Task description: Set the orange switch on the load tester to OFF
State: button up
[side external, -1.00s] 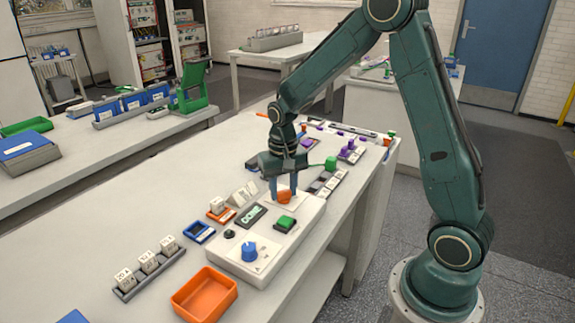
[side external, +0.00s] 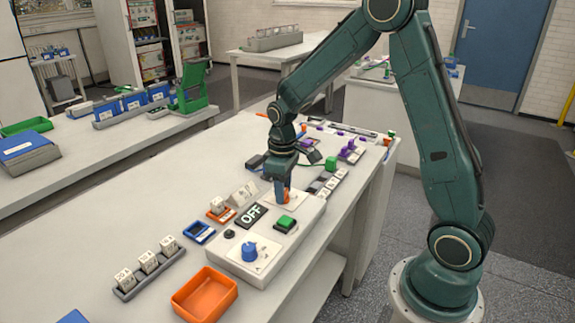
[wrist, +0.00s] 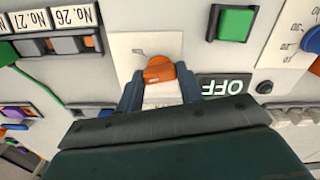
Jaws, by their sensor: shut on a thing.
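The load tester (side external: 228,256) is a pale box on the bench. Its orange switch (side external: 285,196) is at the far end of its top, and it also shows in the wrist view (wrist: 158,70). My gripper (side external: 281,194) points down over the switch and is shut on it, one blue finger on each side in the wrist view (wrist: 160,88). The display (side external: 252,215) reads OFF, and it also reads OFF in the wrist view (wrist: 224,86). The plate markings around the switch are mostly hidden or too small to read.
On the tester are a green button (side external: 285,223), a blue knob (side external: 249,251) and a small black button (side external: 229,234). An orange tray (side external: 205,294) and a rack of white blocks (side external: 150,262) lie nearby.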

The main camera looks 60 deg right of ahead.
jog(key=n, duration=0.5)
jog(key=shift+w+r+n, duration=0.1)
jog(key=shift+n, duration=0.2)
dwell(0.4)
jog(key=o, duration=1)
notch_tip(320, 180, up, 14)
jog(key=shift+f, duration=0.1)
dwell(0.3)
jog(key=s+a+r+m+t, duration=0.1)
jog(key=s+a+m+t, duration=0.1)
jog(key=s, duration=0.5)
jog(key=s+a+r+m+t, duration=0.1)
jog(key=s+a+r+m, duration=0.1)
jog(key=s, duration=0.5)
jog(key=s+a+r+m+t, duration=0.1)
jog(key=s+a+m+t, duration=0.1)
jog(key=s+a+m, duration=0.2)
jog(key=shift+s+a+r+t, duration=0.1)
jog(key=shift+s+t, duration=0.05)
jog(key=shift+s, duration=0.7)
jog(key=shift+s+r+t, duration=0.1)
jog(key=shift+s+t, duration=0.05)
jog(key=shift+s, duration=0.65)
